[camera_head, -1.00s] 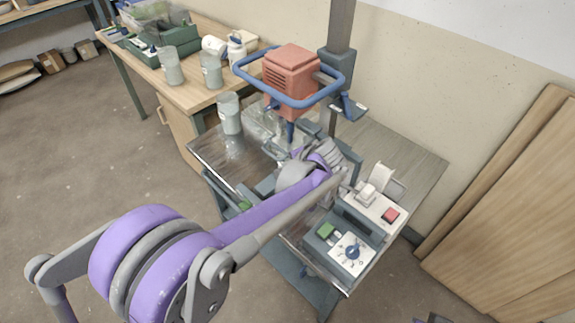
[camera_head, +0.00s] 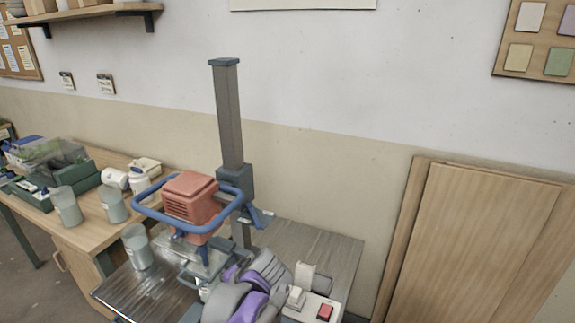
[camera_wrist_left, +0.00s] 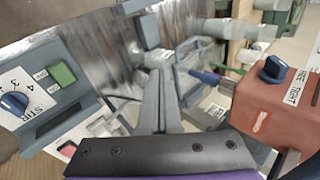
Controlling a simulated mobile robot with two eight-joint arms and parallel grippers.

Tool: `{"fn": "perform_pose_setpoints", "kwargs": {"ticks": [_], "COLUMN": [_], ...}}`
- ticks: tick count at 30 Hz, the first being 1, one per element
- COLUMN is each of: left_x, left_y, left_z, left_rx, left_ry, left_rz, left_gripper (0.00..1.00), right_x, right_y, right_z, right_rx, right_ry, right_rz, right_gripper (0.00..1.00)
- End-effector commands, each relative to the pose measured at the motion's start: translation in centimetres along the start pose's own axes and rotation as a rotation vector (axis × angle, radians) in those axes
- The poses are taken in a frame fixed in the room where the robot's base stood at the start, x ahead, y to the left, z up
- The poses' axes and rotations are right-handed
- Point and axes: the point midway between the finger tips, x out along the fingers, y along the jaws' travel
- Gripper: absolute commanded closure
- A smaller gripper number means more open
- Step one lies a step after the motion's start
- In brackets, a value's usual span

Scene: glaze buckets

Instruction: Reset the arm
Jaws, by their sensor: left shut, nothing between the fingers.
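My left arm shows in the head view as purple and grey links (camera_head: 250,294) at the bottom middle, over the metal-topped table. In the left wrist view the two grey fingers of my left gripper (camera_wrist_left: 158,100) lie together with nothing between them. The red mixer head (camera_head: 190,197) with its blue ring handle hangs on a grey column (camera_head: 229,115), behind and left of my arm. In the wrist view the red mixer housing (camera_wrist_left: 268,112), with a blue knob and a TIGHT label, is to the right of the fingers. My right gripper is not in view.
A control box (camera_wrist_left: 40,95) with a STIR dial and green button is left in the wrist view. A red button (camera_head: 325,312) is right of my arm. A cloudy jar (camera_head: 137,247) stands on the metal tabletop (camera_head: 125,289). Wooden boards (camera_head: 470,240) lean at the right.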

Motion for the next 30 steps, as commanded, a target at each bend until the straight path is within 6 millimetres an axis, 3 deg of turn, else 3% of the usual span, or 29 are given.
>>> {"fn": "perform_pose_setpoints", "kwargs": {"ticks": [5,9,15,21,30], "left_x": [-1.0,-2.1,-3.2,-3.6,-3.6], "left_y": [1.6,4.7,9.3,11.7,12.0], "left_z": [5.6,10.7,15.4,17.1,17.3], "left_rx": [-0.13,-0.293,-0.516,-0.634,-0.651], "left_ry": [0.045,0.104,0.186,0.231,0.238], "left_rz": [0.138,0.285,0.449,0.526,0.537], "left_gripper": [1.0,1.0,1.0,1.0,1.0], "right_x": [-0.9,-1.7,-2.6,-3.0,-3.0], "right_y": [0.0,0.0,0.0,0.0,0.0], "right_z": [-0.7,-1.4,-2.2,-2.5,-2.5], "right_rx": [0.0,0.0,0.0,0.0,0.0], "right_ry": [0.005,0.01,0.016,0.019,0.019], "right_rz": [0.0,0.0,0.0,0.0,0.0], "right_gripper": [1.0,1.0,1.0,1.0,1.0]}}
